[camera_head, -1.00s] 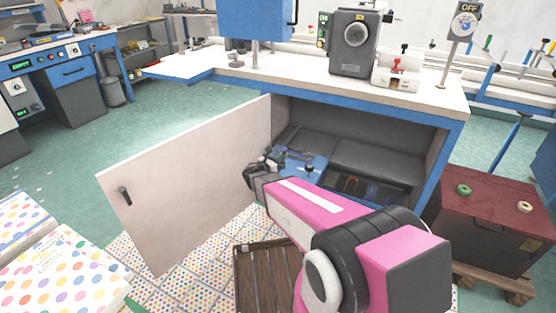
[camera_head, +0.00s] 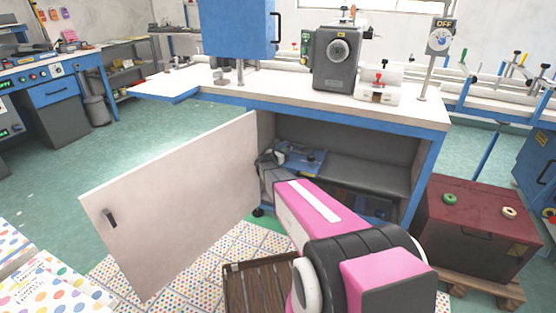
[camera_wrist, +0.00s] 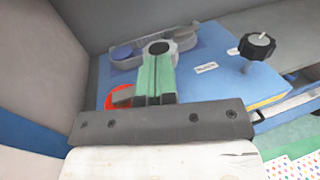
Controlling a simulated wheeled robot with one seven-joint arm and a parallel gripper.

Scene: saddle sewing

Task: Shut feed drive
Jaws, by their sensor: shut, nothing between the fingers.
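A blue unit (camera_head: 306,164) with a dark knob sits inside the open cabinet, at the left of its compartment. No label readable here confirms it as the feed drive. My gripper (camera_head: 268,160) is shut and empty inside the cabinet opening, at the unit's left side. I cannot tell whether it touches the unit.
The white cabinet door (camera_head: 175,205) stands wide open to the left of my arm. The worktop (camera_head: 290,97) is above the opening. A brown slatted crate (camera_head: 258,287) lies on the floor in front. A dark red box (camera_head: 480,220) on a pallet stands to the right.

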